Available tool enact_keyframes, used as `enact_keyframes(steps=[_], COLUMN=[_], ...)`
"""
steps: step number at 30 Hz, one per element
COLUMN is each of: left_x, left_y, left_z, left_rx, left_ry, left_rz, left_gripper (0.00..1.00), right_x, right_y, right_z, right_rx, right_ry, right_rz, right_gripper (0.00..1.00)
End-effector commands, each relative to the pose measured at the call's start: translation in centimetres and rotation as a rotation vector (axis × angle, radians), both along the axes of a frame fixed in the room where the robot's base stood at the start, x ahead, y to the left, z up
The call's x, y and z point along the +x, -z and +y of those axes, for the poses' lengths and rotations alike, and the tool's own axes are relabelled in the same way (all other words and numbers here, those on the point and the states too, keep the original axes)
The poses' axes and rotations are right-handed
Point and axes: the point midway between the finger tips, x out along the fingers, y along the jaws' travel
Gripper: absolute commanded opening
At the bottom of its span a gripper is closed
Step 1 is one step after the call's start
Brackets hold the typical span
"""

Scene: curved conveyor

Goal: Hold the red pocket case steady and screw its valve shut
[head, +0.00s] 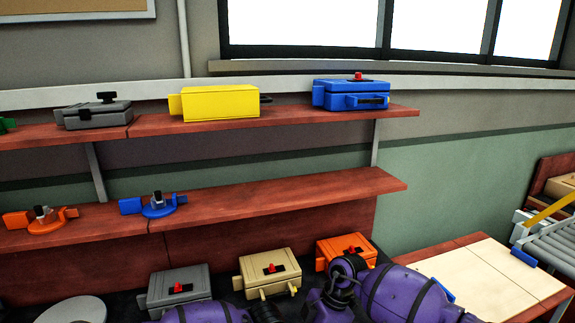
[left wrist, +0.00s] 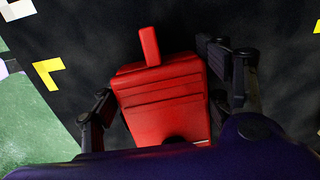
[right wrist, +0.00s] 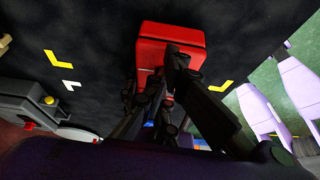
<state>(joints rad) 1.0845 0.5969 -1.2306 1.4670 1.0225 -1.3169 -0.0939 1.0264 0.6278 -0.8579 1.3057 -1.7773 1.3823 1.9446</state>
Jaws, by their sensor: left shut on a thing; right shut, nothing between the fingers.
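The red pocket case (left wrist: 165,95) lies between the fingers of my left gripper (left wrist: 163,82) in the left wrist view, on or just above a black surface. A red tab sticks up from its far end. My left gripper is shut on the case's sides. In the right wrist view the red case (right wrist: 170,38) is at the top centre, just beyond my right gripper (right wrist: 157,82). My right gripper is shut with nothing between its fingers, close to the case; I cannot tell whether it touches. The valve cannot be made out. The case does not show in the head view.
Grey (head: 178,287), beige (head: 270,270) and orange (head: 345,247) cases with red knobs stand behind my arms. Shelves above hold a yellow case (head: 220,103), a blue case (head: 350,96) and others. A grey case (right wrist: 35,103) is left in the right wrist view.

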Motion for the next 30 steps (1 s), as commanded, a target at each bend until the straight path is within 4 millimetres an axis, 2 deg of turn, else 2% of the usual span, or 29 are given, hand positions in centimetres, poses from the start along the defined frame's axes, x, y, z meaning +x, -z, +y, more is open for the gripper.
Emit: enact_keyframes(steps=[8, 21, 30], left_x=[0.0, 0.1, 0.0], left_y=[-0.1, -0.1, 0.0], left_z=[-0.1, 0.0, -0.1], left_rx=[-0.001, -0.001, -0.001], left_ry=[0.001, 0.000, 0.000], left_rz=[-0.002, -0.001, 0.000], left_gripper=[0.29, 0.29, 0.29], right_x=[0.5, 0.5, 0.4], right_y=[-0.2, -5.0, -6.1], right_z=[-0.6, -0.1, 0.1], right_rx=[-0.001, -0.001, 0.001], right_ry=[0.000, -0.001, 0.000], right_rz=[-0.001, -0.003, 0.000], right_gripper=[0.00, 0.00, 0.00])
